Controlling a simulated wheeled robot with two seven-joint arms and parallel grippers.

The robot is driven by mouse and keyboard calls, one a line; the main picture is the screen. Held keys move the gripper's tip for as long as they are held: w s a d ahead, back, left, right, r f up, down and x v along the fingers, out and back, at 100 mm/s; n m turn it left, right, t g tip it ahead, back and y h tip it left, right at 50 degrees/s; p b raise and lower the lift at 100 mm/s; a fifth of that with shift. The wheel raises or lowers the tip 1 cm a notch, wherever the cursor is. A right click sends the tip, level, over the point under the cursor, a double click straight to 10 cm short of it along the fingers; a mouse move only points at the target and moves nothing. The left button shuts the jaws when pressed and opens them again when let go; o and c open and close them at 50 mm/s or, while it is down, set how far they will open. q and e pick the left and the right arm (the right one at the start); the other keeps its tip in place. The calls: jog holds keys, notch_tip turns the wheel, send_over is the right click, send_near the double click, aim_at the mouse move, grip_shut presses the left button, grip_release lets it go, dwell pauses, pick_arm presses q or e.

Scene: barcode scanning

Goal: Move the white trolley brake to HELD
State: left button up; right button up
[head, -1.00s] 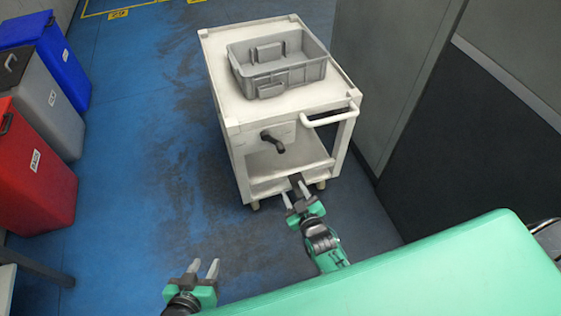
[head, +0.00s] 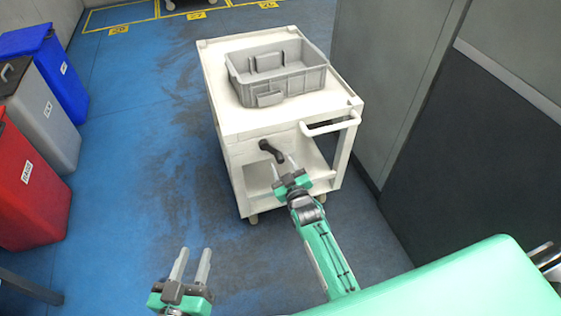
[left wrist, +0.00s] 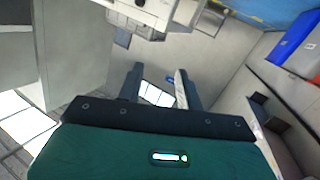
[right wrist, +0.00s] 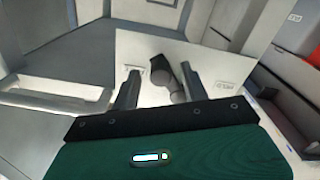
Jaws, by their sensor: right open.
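The white trolley (head: 235,119) stands ahead in the head view. Its dark brake lever (head: 271,150) is on the near face, slanting down to the right. My right gripper (head: 283,163) is open just below and in front of the lever. In the right wrist view the lever (right wrist: 163,76) shows between the open fingers, in front of a pale plate (right wrist: 150,46). A small label (right wrist: 225,85) is right of it and another (right wrist: 133,69) left; I cannot read them surely. Contact cannot be told. My left gripper (head: 193,264) is open and empty, low over the floor.
A grey crate (head: 305,82) sits on the trolley top. The trolley's handle (head: 330,128) juts out right of the lever. Red (head: 30,185), grey (head: 45,110) and blue (head: 62,70) bins stand left. A grey cabinet wall (head: 385,90) is close on the right. Blue floor lies clear between.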

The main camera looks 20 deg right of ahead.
aim_at(273, 153)
pick_arm(q)
jog(key=shift+w+a+r+t, duration=0.1)
jog(key=shift+w+r+t, duration=0.15)
jog(key=shift+r, duration=0.25)
jog(key=shift+w+a+r+t, duration=0.2)
jog(key=shift+r+t, duration=0.15)
jog(key=shift+r, duration=0.15)
jog(key=shift+w+a+r+t, duration=0.1)
jog(key=shift+w+r+t, duration=0.15)
jog(key=shift+r, duration=0.25)
pick_arm(e)
jog(key=shift+w, duration=1.4)
grip_shut()
